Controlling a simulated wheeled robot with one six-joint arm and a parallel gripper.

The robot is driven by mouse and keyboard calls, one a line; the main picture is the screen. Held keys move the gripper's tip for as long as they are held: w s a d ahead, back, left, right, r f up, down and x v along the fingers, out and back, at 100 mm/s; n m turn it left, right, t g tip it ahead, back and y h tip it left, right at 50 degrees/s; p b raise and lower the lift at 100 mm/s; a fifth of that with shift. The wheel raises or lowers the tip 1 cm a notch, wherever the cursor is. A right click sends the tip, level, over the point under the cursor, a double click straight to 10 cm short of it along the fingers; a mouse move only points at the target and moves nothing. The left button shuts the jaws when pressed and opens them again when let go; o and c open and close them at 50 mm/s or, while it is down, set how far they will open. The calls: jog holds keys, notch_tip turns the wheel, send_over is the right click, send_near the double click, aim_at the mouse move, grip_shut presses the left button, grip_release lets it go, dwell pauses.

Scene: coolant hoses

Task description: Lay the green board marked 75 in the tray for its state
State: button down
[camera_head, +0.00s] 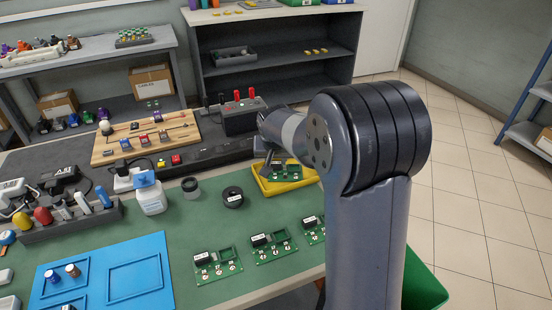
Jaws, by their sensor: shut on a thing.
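My gripper (266,167) is mostly hidden behind my own wrist and arm, at the yellow tray (267,187) on the green mat. It is shut on a green board (288,173) that shows over the tray; I cannot tell whether the board touches the tray floor. Its marking is too small to read. Three more green boards lie along the mat's front edge: a left one (217,265), a middle one (272,246) and a right one (313,230), partly covered by my arm. Each carries a black block with a white label; the numbers cannot be read.
A black tape roll (232,197) and a white bottle (150,193) stand left of the yellow tray. A black box with red knobs (242,117) stands behind it. A blue tray (100,275) lies front left. A green bin (425,285) is on the right, partly behind my arm.

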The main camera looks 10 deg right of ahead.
jog(key=c, duration=1.1)
grip_release()
jog(key=shift+o, duration=0.2)
jog(key=shift+r, duration=0.25)
jog(key=p+v, duration=0.1)
jog(key=v, duration=1)
jog(key=shift+s+r, duration=0.2)
jog(key=shift+s, duration=0.05)
